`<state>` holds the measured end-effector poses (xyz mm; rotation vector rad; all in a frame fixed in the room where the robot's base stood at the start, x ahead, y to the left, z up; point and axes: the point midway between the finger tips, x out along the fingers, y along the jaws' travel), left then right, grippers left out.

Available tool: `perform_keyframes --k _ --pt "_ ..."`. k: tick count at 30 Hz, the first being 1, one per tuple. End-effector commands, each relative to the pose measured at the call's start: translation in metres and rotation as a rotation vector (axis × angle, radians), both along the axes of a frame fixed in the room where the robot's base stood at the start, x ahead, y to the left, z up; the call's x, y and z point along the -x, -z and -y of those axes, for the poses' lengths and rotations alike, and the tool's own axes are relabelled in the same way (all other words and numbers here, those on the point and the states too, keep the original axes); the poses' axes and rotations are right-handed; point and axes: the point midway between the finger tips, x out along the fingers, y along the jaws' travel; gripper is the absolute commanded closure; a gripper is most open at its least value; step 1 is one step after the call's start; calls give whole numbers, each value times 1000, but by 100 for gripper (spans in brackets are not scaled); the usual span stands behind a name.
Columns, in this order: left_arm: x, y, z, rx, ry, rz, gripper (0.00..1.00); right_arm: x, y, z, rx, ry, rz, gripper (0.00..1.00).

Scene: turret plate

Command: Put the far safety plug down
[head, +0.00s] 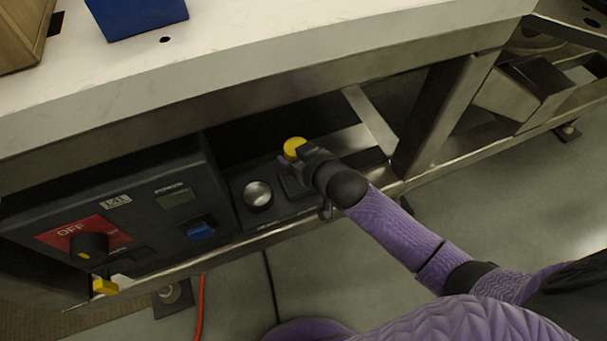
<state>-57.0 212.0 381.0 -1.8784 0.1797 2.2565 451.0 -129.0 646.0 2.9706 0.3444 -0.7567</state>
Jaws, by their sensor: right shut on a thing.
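A yellow round-topped safety plug (294,147) shows at the tip of my right gripper (300,160), over the right part of the dark control panel under the table. My right gripper is shut on this plug; its fingers and wrist hide the plug's lower part. I cannot tell whether the plug touches the panel. Another yellow piece (104,287) sits low at the panel's left front, below the OFF switch. My left gripper is out of view.
The control panel (150,215) has a red OFF plate (82,233), a black rotary knob, a blue switch (201,231) and a silver round knob (257,194). The white tabletop (250,50) overhangs it. A metal leg (440,115) stands right of my gripper.

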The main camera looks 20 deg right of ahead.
Motion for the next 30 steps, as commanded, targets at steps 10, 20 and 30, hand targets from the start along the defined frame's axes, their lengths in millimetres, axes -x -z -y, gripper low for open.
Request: perform_keyframes --k 10,20,30 --pt "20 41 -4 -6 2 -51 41 0 67 0 1 0 -2 97" --pt "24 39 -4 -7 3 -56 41 0 65 0 1 0 -1 20" --pt "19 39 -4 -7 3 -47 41 0 63 0 2 -1 0 0"
